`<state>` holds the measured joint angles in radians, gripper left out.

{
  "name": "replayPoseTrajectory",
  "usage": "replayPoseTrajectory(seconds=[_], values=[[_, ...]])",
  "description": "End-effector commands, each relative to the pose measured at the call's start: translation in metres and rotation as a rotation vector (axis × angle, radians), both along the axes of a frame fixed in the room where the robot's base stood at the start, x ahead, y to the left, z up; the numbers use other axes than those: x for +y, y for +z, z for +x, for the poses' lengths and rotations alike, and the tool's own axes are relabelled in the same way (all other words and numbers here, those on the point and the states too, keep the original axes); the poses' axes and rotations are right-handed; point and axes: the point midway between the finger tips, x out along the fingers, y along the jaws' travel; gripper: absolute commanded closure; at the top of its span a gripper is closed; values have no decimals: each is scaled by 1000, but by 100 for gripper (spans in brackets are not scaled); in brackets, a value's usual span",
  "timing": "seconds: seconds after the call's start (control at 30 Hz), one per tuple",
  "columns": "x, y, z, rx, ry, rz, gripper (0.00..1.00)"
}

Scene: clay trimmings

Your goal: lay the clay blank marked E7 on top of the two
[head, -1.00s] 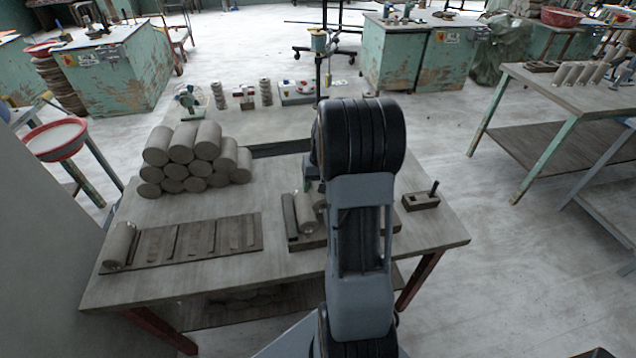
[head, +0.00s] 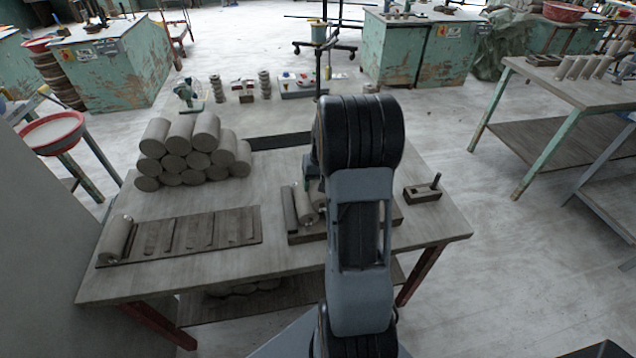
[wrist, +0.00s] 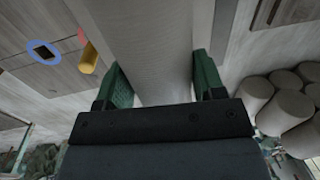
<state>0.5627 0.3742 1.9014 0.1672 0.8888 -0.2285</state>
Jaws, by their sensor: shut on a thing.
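In the wrist view my gripper (wrist: 160,72) has its two green fingers closed on a grey clay blank (wrist: 155,35), which runs up out of the picture. No mark can be read on it, so I cannot tell if it is E7. In the head view my arm hides most of the gripper and what it holds. Behind the arm, a dark wooden tray (head: 289,210) on the table holds at least one grey blank (head: 304,206) lying against its left rail; the rest of the tray is largely hidden.
A pyramid of clay blanks (head: 190,150) stands at the table's back left, also at right in the wrist view (wrist: 285,108). A slotted board (head: 205,232) with one blank (head: 115,240) lies front left. A small wooden block with a peg (head: 422,194) is right of the tray.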

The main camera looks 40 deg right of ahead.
Motion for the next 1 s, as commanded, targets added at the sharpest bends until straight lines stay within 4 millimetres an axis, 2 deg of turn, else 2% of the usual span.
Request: replayPoseTrajectory(seconds=[1.0], values=[[0,-9,0,-2,0,-1,80]])
